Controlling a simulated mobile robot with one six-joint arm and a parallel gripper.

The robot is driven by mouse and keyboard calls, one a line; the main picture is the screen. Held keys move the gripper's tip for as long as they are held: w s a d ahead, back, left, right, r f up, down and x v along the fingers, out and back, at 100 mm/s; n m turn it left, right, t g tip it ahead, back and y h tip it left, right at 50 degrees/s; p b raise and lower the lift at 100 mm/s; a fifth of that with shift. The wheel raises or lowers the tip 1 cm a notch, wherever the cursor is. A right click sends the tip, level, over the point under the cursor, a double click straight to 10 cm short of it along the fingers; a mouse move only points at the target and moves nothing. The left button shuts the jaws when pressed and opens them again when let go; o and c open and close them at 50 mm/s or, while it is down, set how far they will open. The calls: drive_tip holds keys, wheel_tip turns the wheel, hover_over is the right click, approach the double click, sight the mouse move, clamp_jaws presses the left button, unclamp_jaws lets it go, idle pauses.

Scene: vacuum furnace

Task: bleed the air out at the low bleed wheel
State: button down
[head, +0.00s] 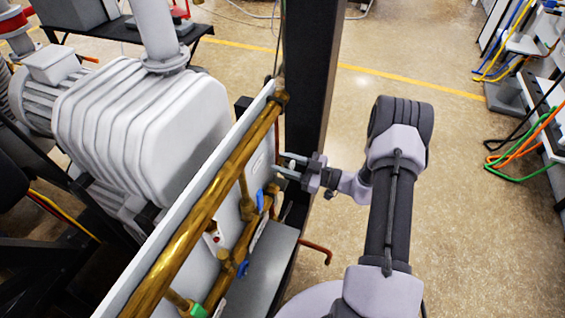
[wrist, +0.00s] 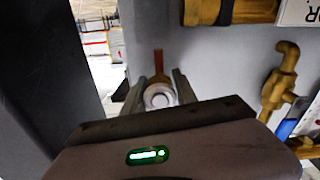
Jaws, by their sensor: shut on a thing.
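My gripper (head: 283,164) reaches left to the panel with the brass pipes in the head view. In the wrist view its two fingers (wrist: 160,92) stand on either side of a small, round, pale wheel with a ringed face (wrist: 159,97), which I take for the low bleed wheel. The fingers are closed on it. A short copper-coloured tube (wrist: 158,61) shows just beyond the wheel. In the head view I cannot make out the wheel at the fingertips. How far it is turned cannot be told.
A brass pipe (head: 205,210) runs along the grey panel, with blue-handled (head: 242,268) and green-handled (head: 196,311) valves. A dark post (head: 312,70) stands close behind my gripper. A bent copper tube (head: 318,248) sticks out low. Open floor (head: 480,220) lies to the right.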

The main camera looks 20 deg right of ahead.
drive_tip(key=shift+n+p, duration=0.45)
drive_tip(key=shift+n, duration=9.25)
drive_tip(key=c, duration=1)
unclamp_jaws()
drive_tip(key=shift+o, duration=0.2)
